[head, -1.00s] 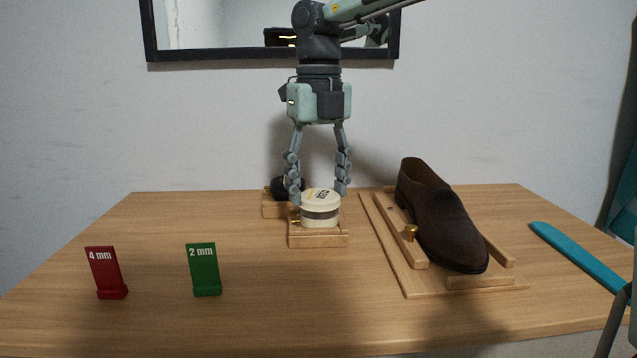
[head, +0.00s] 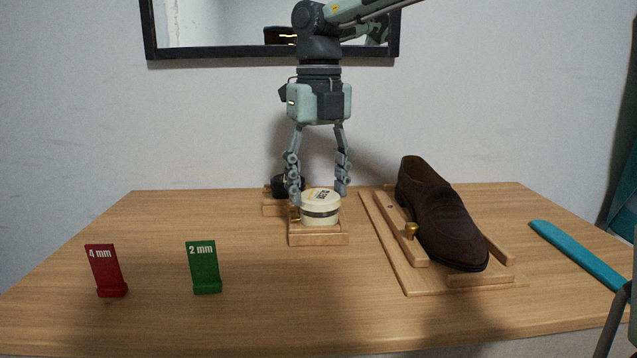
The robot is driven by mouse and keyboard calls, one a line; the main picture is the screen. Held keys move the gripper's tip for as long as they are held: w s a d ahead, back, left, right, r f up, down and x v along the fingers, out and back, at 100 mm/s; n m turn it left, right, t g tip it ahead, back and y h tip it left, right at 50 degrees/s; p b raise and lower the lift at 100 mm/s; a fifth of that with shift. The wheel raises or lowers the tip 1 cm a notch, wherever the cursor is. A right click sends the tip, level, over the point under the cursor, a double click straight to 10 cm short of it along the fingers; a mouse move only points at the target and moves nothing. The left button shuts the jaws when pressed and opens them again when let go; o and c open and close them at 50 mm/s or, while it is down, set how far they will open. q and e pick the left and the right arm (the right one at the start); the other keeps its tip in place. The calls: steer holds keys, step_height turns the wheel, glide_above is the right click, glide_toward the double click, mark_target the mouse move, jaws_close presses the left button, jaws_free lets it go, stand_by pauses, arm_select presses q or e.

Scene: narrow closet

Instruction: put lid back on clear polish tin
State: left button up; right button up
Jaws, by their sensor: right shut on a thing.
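The polish tin (head: 320,223) is a pale, round tin standing upright in a small wooden holder (head: 318,239) near the middle of the table. The cream lid (head: 321,201), with dark lettering on top, is level directly over the tin. A dark band shows between lid and tin body; I cannot tell whether the lid is fully seated. My right gripper (head: 318,194) points straight down from above, its fingers on either side of the lid and shut on it. My left gripper is out of view.
A dark round item (head: 287,186) sits on a wooden block behind the tin. A brown shoe (head: 440,215) rests in a wooden frame to the right. A red 4 mm gauge (head: 105,270) and green 2 mm gauge (head: 204,267) stand front left. A teal strip (head: 575,252) lies far right.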

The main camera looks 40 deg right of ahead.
steer(key=o, duration=0.9)
steer(key=shift+c, duration=0.2)
steer(key=shift+o, duration=0.3)
steer(key=o, duration=0.4)
steer(key=shift+r+p, duration=2.8)
steer(key=shift+r, duration=0.7)
steer(key=shift+c, duration=0.2)
